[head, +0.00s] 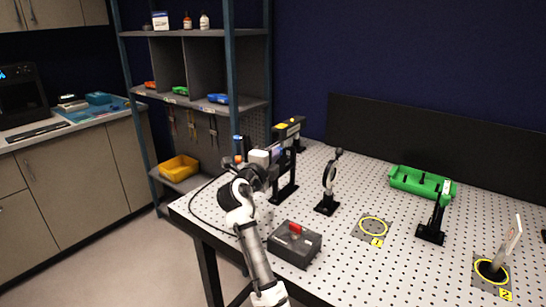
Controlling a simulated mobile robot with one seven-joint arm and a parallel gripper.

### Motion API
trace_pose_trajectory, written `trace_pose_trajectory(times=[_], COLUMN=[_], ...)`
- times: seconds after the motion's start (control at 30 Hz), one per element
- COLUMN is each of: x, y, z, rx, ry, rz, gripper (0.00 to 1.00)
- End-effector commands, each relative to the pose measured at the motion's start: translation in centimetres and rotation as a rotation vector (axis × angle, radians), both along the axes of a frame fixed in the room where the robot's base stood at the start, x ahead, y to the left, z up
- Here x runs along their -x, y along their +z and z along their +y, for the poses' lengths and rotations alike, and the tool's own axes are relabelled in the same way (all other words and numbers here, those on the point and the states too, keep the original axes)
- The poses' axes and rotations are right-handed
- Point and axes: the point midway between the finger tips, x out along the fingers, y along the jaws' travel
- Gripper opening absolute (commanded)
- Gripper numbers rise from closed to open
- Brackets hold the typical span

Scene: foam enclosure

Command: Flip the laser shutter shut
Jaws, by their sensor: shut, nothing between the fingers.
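No label is readable, so I cannot tell for certain which of these carries the laser shutter. My gripper (276,154) is at the end of the raised white arm, close to the post-mounted device. It is shut and holds nothing. I cannot tell whether it touches the device. The arm and hand hide part of the table's left end.
A green tray (420,184) lies behind. Shelving (196,101) rises at the left. A dark cable hangs by the table edge.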

Motion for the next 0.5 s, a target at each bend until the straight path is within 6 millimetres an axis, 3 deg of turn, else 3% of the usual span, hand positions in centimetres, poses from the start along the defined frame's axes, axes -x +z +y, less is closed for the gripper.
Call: trace_pose_trajectory(times=[0.17,0.5], x=[-0.6,-3.8], y=[-0.4,-0.3], z=[-0.4,-2.7], rx=[0.000,-0.001], ry=[0.000,0.000], rz=[-0.001,0.000], gripper=[0.00,0.00])
